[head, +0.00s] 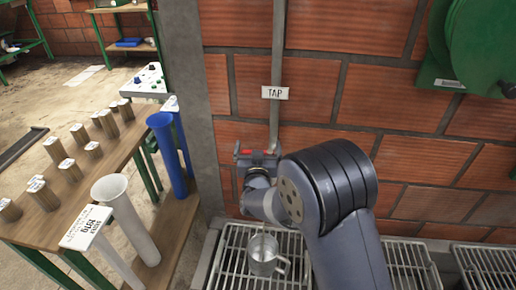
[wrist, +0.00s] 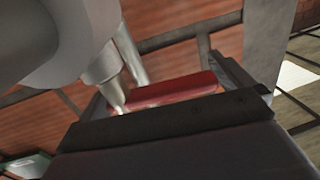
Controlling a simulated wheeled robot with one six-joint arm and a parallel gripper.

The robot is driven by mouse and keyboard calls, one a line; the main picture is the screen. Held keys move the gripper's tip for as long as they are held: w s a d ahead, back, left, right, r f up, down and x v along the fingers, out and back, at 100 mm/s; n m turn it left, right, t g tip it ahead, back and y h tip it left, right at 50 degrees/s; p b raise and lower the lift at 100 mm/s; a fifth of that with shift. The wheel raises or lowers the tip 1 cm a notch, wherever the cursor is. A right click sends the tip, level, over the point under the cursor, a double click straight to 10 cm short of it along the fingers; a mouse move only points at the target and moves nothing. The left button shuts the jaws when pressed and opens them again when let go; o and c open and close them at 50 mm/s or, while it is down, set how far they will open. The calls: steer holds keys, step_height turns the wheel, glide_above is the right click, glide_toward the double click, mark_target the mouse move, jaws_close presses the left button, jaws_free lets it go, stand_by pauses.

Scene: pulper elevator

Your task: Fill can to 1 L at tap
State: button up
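A grey metal can (head: 263,262) with a handle on its right stands upright on the drain grate, below the tap. A thin pale line runs down into its mouth and looks like a stream of water. The level inside cannot be read. My gripper (head: 257,154) is up at the tap, under the TAP sign, with its fingers apart. A red tap lever (wrist: 175,92) lies between the fingers in the wrist view, and a bit of red shows there in the head view. Whether the fingers press on it is unclear. My arm hides most of the tap.
The metal grate (head: 232,272) runs along the brick wall. A wooden table (head: 115,165) on the left holds several labelled cylinders, with white and blue tubes (head: 168,150) at its right edge. A green reel (head: 480,45) hangs on the wall at upper right. The TAP sign (head: 275,93) is on the pipe.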

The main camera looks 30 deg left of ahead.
steer(key=shift+s, duration=0.1)
steer(key=b+v, duration=0.2)
steer(key=v, duration=0.8)
steer(key=shift+s, duration=0.3)
steer(key=shift+d, duration=0.15)
